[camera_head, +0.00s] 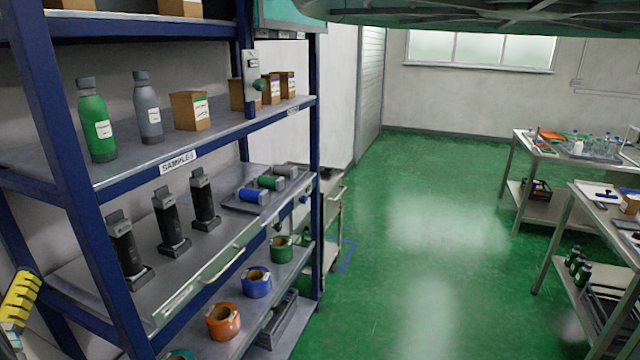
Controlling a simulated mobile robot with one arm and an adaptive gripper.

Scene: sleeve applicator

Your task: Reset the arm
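My gripper is not in view, and I can make out no part of my arm for certain. A large dark green shape cuts across the top right of the head view, close to the camera; I cannot tell what it is. A blue-framed shelf rack (316,180) stands close on the left. Its upper shelf holds a green bottle (97,125), a grey bottle (148,110) and several brown boxes (190,110). The middle shelf holds three black upright devices (172,222) and a tray with small rolls (252,196).
Tape rolls (223,321) sit on the lower shelf. A ridged yellow object (18,300) shows at the lower left edge. A grey cart (332,215) stands behind the rack. Two worktables (522,150) with bottles and tools stand at right. The green floor (430,230) between is clear.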

